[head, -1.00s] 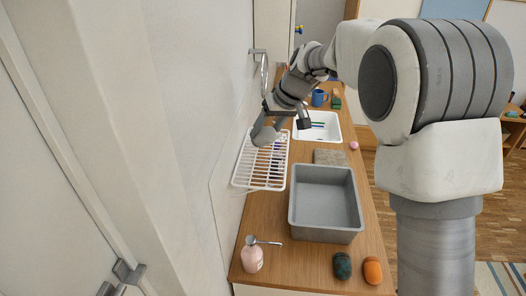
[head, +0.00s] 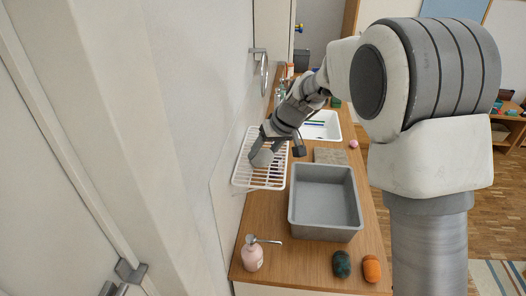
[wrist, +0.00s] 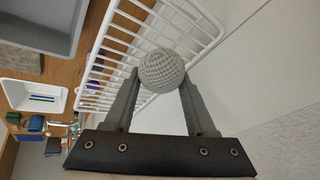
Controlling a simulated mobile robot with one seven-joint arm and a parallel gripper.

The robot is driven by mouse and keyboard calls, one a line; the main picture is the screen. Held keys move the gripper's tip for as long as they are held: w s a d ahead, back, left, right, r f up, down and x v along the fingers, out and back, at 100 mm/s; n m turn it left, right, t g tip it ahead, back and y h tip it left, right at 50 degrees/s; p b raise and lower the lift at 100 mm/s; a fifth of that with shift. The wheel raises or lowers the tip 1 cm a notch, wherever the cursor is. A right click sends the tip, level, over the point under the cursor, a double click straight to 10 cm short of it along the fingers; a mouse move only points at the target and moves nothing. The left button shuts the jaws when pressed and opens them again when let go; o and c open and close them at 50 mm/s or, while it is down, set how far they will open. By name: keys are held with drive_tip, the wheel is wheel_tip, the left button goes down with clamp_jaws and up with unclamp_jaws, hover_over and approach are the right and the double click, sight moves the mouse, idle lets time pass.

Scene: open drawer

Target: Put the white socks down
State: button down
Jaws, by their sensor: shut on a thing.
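The white socks, rolled into a knobbly pale grey-white ball (wrist: 163,70), sit between the fingers of my gripper (wrist: 160,88) in the wrist view. My gripper is shut on them. In the head view the ball (head: 262,158) shows below my gripper (head: 270,143), over the white wire rack (head: 243,179). The rack's bars also show just behind the ball in the wrist view (wrist: 118,45). I cannot tell whether the ball touches the rack.
A grey basin (head: 326,235) stands on the wooden counter right of the rack. A white sink (head: 330,133) lies beyond. A pink soap bottle (head: 252,256), a green item (head: 342,264) and an orange item (head: 371,269) are at the near end. The wall is close on the left.

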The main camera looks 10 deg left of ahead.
drive_tip(key=shift+c, duration=1.1)
unclamp_jaws()
drive_tip(key=shift+r+p, duration=0.25)
drive_tip(key=shift+p, duration=0.15)
drive_tip(key=s+d+r+m+t+b, duration=0.1)
drive_tip(key=s+d+r, duration=0.3)
drive_tip(key=d+r, duration=0.25)
drive_tip(key=s+d+r+b, duration=0.1)
drive_tip(key=s+d+r, duration=0.35)
drive_tip(key=r, duration=0.25)
drive_tip(key=s+d+f+m+t+h, duration=0.1)
drive_tip(key=s+d+m+h, duration=0.1)
drive_tip(key=s+d, duration=0.5)
drive_tip(key=s+d+f+m+t+h, duration=0.1)
drive_tip(key=s+d+f+m+h, duration=0.1)
drive_tip(key=s+d, duration=0.6)
drive_tip(key=s+m+h, duration=0.1)
drive_tip(key=s, duration=0.5)
